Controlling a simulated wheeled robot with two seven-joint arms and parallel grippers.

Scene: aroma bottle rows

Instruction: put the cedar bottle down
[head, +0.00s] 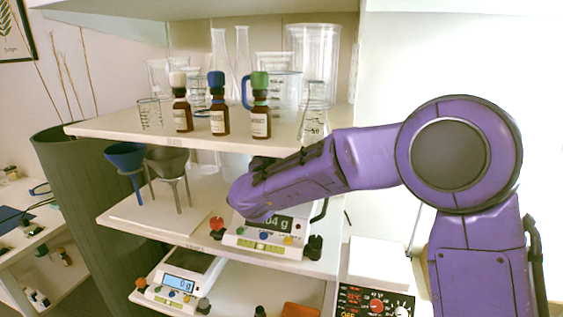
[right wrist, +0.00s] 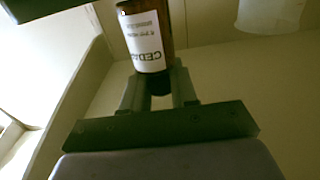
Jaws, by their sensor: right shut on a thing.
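The cedar bottle (right wrist: 145,40), brown glass with a white label reading "CEDAR", shows in the right wrist view. My right gripper (right wrist: 158,82) is shut on it at its dark cap end. Whether the bottle's base touches a surface cannot be told. In the head view my purple right arm reaches onto the middle shelf, over a white scale (head: 268,241) whose partly covered display ends in "04 g". The arm hides the gripper and the bottle there. My left gripper is not in view.
Brown bottles with a white cap (head: 182,105), a blue cap (head: 219,108) and a green cap (head: 260,108) stand on the upper shelf (head: 120,127), before glassware. Funnels on stands (head: 168,165) are left of the arm. A lower scale (head: 178,285) reads 0 g.

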